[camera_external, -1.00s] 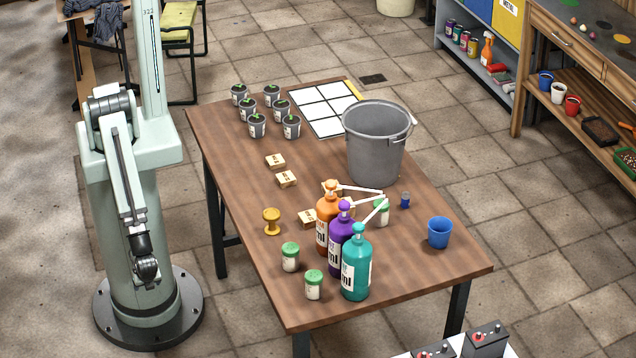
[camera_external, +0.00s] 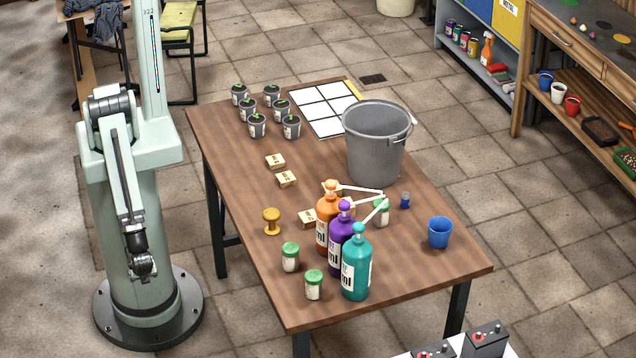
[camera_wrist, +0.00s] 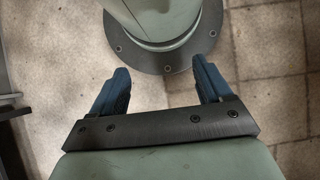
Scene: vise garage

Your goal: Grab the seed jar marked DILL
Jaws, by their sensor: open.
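Two green-lidded seed jars stand upright near the front of the table, one jar (camera_external: 290,257) left of the pump bottles and another jar (camera_external: 313,285) nearer the front edge. A third green-lidded jar (camera_external: 382,213) stands behind the bottles, partly hidden. Their labels are too small to read, so I cannot tell which is DILL. My gripper (camera_wrist: 158,82) is open and empty in the wrist view, over the floor by my base. In the external view the gripper's end is folded low beside my base, away from the table.
Orange (camera_external: 327,222), purple (camera_external: 341,250) and teal (camera_external: 356,265) pump bottles stand close among the jars. A grey bucket (camera_external: 376,145), yellow spool-like piece (camera_external: 271,222), blue cup (camera_external: 440,232), wooden blocks (camera_external: 286,179) and several potted seedlings (camera_external: 257,127) occupy the wooden table (camera_external: 400,278).

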